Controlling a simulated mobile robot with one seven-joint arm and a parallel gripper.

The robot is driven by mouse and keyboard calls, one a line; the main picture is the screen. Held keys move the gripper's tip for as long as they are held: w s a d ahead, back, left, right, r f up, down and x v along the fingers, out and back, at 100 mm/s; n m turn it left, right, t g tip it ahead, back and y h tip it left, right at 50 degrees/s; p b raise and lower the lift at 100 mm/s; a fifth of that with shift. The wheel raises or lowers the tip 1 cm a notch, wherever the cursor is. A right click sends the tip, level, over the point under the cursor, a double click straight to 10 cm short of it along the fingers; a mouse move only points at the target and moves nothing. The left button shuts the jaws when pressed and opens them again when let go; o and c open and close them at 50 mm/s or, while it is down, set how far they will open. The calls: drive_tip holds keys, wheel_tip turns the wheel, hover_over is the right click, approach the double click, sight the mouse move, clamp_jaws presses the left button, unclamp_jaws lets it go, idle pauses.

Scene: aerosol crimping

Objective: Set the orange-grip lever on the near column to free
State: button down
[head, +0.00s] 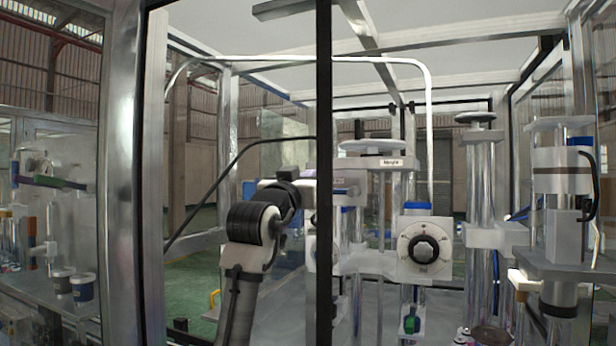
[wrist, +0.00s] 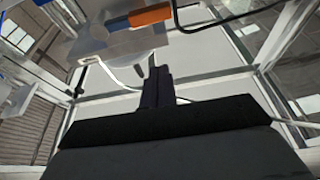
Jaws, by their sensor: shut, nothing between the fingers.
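The orange grip (wrist: 152,15) shows in the wrist view near the top edge, lying almost level beside a pale block on its left. My gripper (wrist: 156,76) is shut and empty.
A dark post (head: 323,120) stands in front of the machine. A white block with a black dial (head: 424,250) sits right of it. Chrome columns (head: 480,190) stand further right. A black cable (wrist: 215,22) runs close to the orange grip.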

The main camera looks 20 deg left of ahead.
wheel_tip(320, 180, up, 3)
drive_tip(key=p, duration=0.4)
hover_over(336, 192)
drive_tip(key=s+a, duration=0.1)
drive_tip(key=a, duration=0.2)
drive_tip(key=shift+s+a+f, duration=0.1)
drive_tip(key=shift+s+f, duration=0.05)
drive_tip(key=shift+f, duration=1)
drive_tip(key=shift+s+a+f, duration=0.1)
drive_tip(key=shift+f, duration=1.05)
drive_tip(key=shift+s, duration=0.15)
